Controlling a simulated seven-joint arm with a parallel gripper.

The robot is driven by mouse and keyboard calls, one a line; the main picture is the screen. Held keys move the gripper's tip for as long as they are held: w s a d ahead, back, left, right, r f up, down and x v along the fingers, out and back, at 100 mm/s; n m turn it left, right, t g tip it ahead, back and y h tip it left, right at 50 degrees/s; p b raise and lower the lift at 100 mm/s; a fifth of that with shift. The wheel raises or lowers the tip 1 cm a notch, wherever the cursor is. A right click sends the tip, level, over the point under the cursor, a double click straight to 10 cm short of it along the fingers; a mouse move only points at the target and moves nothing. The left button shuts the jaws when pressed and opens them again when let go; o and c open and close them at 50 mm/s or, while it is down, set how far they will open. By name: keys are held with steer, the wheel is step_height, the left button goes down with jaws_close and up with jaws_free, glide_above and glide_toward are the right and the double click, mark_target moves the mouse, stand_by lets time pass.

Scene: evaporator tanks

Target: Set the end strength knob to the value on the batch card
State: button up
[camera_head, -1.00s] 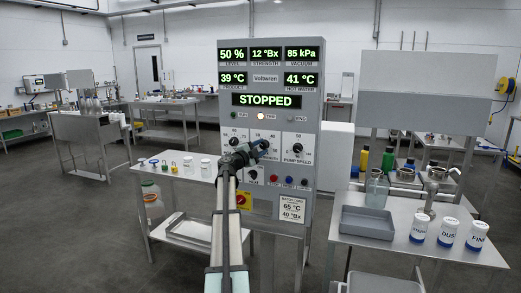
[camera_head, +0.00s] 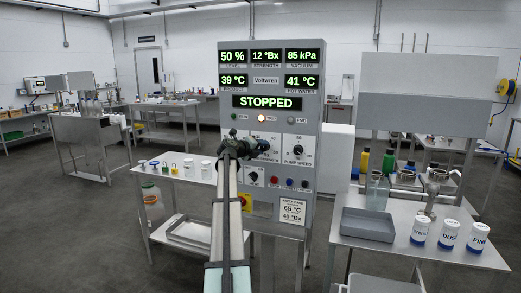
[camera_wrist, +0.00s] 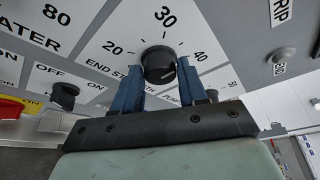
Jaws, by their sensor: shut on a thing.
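The end strength knob (camera_wrist: 158,60) is round and black, on a white plate marked 20, 30 and 40, labelled END STRENGTH. My gripper (camera_wrist: 160,68) has its two blue fingers on either side of the knob, shut on it. I cannot clearly read where its pointer stands. In the head view my gripper (camera_head: 264,146) reaches the panel from the left and hides most of this knob. The batch card (camera_head: 292,210), low on the panel, reads 65 °C and 40 °Bx.
The grey control panel (camera_head: 228,112) shows STOPPED, and its strength display (camera_head: 266,56) reads 12 °Bx. The pump speed knob (camera_head: 297,150) is close on the right. A heat on/off switch (camera_wrist: 64,95) and a red-and-yellow switch (camera_head: 244,202) are below.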

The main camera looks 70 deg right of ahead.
steer(key=shift+s+r+m+t+y, duration=0.15)
steer(key=shift+m+t+y, duration=0.15)
steer(key=shift+m+t, duration=0.8)
steer(key=shift+s+r+m+t+y, duration=0.15)
steer(key=shift+m+t+y, duration=0.25)
steer(key=shift+m, duration=1.2)
steer(key=shift+f, duration=0.1)
steer(key=o, duration=1.1)
steer(key=shift+c, duration=0.2)
steer(key=shift+a, duration=0.15)
steer(key=v, duration=1.3)
steer(key=shift+a, duration=0.3)
